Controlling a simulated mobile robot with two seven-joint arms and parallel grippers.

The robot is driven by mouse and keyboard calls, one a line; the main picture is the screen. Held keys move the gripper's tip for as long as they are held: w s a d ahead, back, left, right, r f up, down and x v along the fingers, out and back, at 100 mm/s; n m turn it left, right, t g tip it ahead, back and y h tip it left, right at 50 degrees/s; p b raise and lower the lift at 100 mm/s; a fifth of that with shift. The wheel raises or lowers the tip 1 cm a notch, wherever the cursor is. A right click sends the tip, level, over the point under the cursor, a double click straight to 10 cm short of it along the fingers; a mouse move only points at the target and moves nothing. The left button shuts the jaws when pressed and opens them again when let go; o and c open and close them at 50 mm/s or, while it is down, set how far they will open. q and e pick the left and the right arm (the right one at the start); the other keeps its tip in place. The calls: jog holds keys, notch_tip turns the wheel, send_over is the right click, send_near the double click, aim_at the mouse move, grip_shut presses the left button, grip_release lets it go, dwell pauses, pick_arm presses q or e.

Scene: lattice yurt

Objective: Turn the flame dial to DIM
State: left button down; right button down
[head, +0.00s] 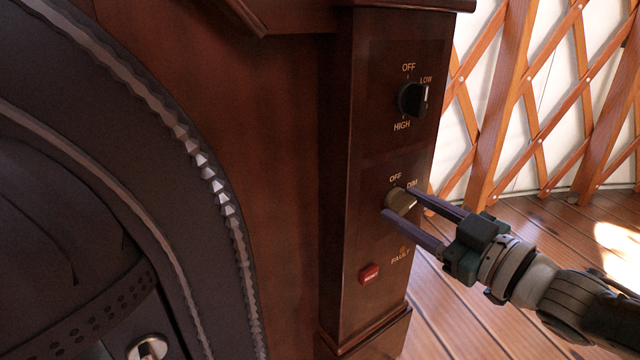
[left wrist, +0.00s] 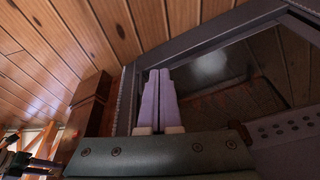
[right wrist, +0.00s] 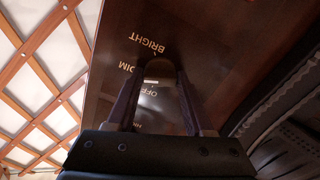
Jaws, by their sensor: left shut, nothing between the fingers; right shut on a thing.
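The flame dial (head: 400,200) is a brass-coloured knob low on the dark wooden panel (head: 365,150). OFF and DIM labels show around it in the head view, and BRIGHT also shows in the right wrist view. My right gripper (head: 398,204) is shut on the dial, one finger on each side. The dial also shows between the fingers in the right wrist view (right wrist: 158,70). I cannot tell which label its pointer faces. My left gripper (left wrist: 161,72) is shut and empty in the left wrist view, in front of a dark, framed glass surface. It is not in the head view.
A black dial (head: 412,98) with OFF, LOW and HIGH labels sits higher on the panel. A red button (head: 369,273) and a FAULT label (head: 401,255) are below the flame dial. A large dark studded body (head: 190,160) fills the left. Lattice wall (head: 545,90) stands behind, right.

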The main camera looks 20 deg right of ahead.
jog(key=shift+c, duration=1.6)
grip_release()
jog(key=shift+s, duration=0.1)
jog(key=shift+s+d+r+p, duration=0.1)
jog(key=shift+s+p, duration=0.2)
jog(key=p+v, duration=0.3)
jog(key=v, duration=0.6)
